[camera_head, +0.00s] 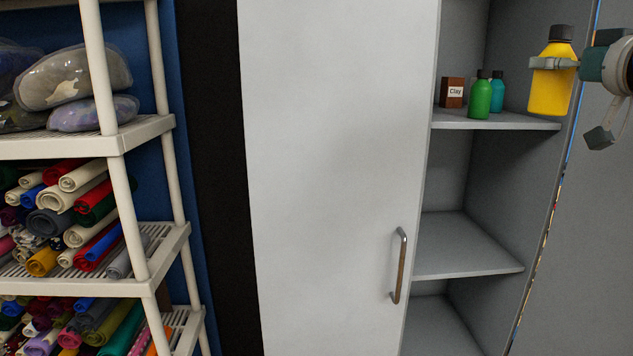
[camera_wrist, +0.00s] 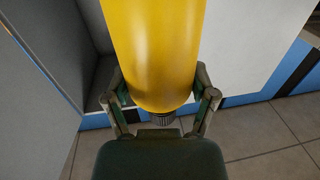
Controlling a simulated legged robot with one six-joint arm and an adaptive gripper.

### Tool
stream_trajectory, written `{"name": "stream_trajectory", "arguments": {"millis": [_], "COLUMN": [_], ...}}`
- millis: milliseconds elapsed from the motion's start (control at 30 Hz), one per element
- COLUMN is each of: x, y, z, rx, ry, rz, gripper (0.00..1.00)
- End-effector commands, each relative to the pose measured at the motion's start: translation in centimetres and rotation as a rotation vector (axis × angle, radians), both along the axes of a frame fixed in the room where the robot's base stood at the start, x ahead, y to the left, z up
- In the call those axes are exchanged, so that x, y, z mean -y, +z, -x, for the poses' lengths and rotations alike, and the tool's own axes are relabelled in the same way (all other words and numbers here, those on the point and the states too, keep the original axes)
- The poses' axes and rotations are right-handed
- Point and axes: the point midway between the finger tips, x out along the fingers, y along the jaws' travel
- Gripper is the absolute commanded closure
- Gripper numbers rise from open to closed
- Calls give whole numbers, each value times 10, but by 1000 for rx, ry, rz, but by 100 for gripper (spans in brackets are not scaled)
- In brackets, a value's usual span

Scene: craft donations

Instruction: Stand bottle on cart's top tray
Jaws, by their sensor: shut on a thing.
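A yellow bottle (camera_head: 551,80) with a black cap is upright at the top right of the head view, in front of the cabinet's open side. My gripper (camera_head: 553,64) is shut around its upper body, and the bottle appears held in the air. In the wrist view the yellow bottle (camera_wrist: 153,50) fills the upper middle, between the two fingers of my gripper (camera_wrist: 160,100). The cart and its top tray are in neither view.
A grey cabinet with a white sliding door (camera_head: 340,180) has a shelf (camera_head: 470,121) bearing a green bottle (camera_head: 480,98), a teal bottle (camera_head: 497,92) and a clay box (camera_head: 452,92). A cream rack (camera_head: 130,137) with fabric rolls stands left. Tiled floor (camera_wrist: 270,140) shows in the wrist view.

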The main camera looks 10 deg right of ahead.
Motion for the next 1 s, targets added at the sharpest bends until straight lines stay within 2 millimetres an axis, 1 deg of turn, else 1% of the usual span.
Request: {"name": "stream_trajectory", "arguments": {"millis": [33, 133, 233, 300, 367, 400, 467, 500, 567, 600, 667, 700, 767, 800, 867, 900, 1000], "x": [-3, -12, -26, -39, -51, -59, -72, -80, -94, -103, -116, -125, -138, -147, -158, -165, -180], "y": [-12, -38, -74, -101, -124, -139, -163, -179, -203, -220, -246, -264, -291, -309, -333, -349, -383], "z": [-12, -37, -68, -89, -105, -116, -130, -139, -152, -159, -169, -175, -182, -185, -189, -190, -192], "rx": [-3, -3, -4, -4, -4, -4, -4, -5, -5, -5, -6, -7, -8, -10, -9, -11, -10], "ry": [40, 126, 233, 302, 354, 382, 417, 435, 453, 459, 459, 454, 437, 421, 393, 372, 321], "rz": [-6, -8, -9, -10, -10, -9, -9, -10, -9, -10, -10, -10, -10, -10, -10, -10, -7], "gripper": [85, 85, 85, 85, 85, 85, 85, 85, 85, 85, 85, 85, 85, 85, 85, 85, 85]}}
